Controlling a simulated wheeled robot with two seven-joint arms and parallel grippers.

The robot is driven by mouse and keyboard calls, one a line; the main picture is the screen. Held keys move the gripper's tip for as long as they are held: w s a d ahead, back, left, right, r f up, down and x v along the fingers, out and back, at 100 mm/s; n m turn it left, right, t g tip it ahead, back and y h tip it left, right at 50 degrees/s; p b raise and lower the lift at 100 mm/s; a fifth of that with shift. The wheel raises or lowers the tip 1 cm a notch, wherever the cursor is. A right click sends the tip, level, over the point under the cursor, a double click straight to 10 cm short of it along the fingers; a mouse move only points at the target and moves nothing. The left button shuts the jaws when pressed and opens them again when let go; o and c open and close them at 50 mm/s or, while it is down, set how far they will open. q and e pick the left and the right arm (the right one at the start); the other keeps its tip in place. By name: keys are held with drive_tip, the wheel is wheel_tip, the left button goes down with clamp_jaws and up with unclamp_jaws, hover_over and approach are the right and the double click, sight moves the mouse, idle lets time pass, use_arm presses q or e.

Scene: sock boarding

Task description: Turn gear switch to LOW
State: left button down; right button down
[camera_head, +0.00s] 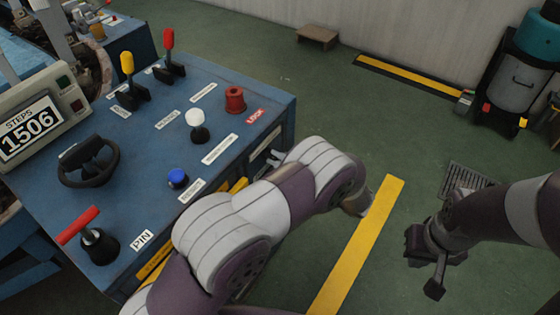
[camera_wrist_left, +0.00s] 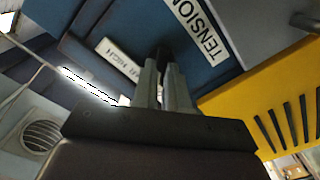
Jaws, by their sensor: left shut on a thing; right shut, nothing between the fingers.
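My left gripper (camera_wrist_left: 163,72) in the left wrist view is shut on a small dark part, which looks like the gear switch (camera_wrist_left: 165,52), on the blue console face. The fingers hide most of it, so its setting cannot be told. A small white label (camera_wrist_left: 121,61), seemingly reading HIGH, is beside the fingers. In the head view the left gripper is at the console's right side, mostly hidden behind my left arm. My right gripper (camera_head: 434,272) is shut and empty over the floor at the right, away from the console.
The blue console (camera_head: 265,92) carries yellow and red levers, a white-topped stick (camera_head: 195,119), a red knob (camera_head: 235,98), a blue button (camera_head: 178,178), a black wheel (camera_head: 88,162) and a red T-handle (camera_head: 78,226). A TENSION label (camera_wrist_left: 197,28) and yellow slotted part (camera_wrist_left: 270,100) lie near the left gripper.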

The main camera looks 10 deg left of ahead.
use_arm(q)
drive_tip(key=shift+n, duration=0.7)
drive_tip(key=c, duration=1.2)
unclamp_jaws()
drive_tip(key=shift+o, duration=0.2)
